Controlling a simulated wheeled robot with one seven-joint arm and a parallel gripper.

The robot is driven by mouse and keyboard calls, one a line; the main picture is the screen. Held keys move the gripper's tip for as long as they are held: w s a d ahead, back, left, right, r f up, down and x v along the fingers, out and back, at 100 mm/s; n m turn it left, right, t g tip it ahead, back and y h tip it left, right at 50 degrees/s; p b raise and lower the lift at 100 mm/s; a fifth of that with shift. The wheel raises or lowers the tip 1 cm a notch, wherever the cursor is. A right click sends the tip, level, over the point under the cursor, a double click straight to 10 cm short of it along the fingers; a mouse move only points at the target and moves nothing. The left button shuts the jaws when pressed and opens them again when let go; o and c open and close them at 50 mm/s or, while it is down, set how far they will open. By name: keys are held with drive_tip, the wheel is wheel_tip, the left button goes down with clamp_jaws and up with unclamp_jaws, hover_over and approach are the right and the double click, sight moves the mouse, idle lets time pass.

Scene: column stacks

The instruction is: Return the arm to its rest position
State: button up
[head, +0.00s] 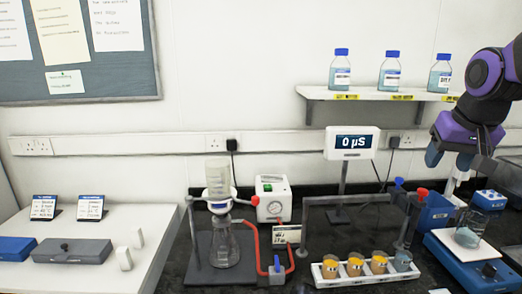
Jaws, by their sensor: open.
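My gripper (449,158) is at the right of the head view, at the end of my purple and black arm. It points downward with its blue-grey fingers apart, and nothing shows between them. It appears in front of the wall, below the shelf's right end and above the blue bin (433,214) in the picture. Its exact distance from the things below is hard to tell. The rest of my arm runs out of the picture at the right edge.
A shelf (320,93) holds blue-capped bottles. Below stand a display (352,143) reading 0 µS, a filtration flask (224,245), a pump (273,198), a white rack (330,282) of small cups, and a blue balance (455,265) bearing a beaker (469,232). A white side table (150,225) is at left.

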drive_tip(key=s+a+n, duration=0.1)
drive_tip(key=s+a, duration=0.2)
drive_tip(key=s, duration=0.5)
drive_tip(key=s+a+n, duration=0.1)
drive_tip(key=s+a, duration=0.3)
drive_tip(key=s, duration=0.3)
drive_tip(key=shift+s+f+n+y, duration=0.35)
drive_tip(key=shift+s+n+y, duration=0.05)
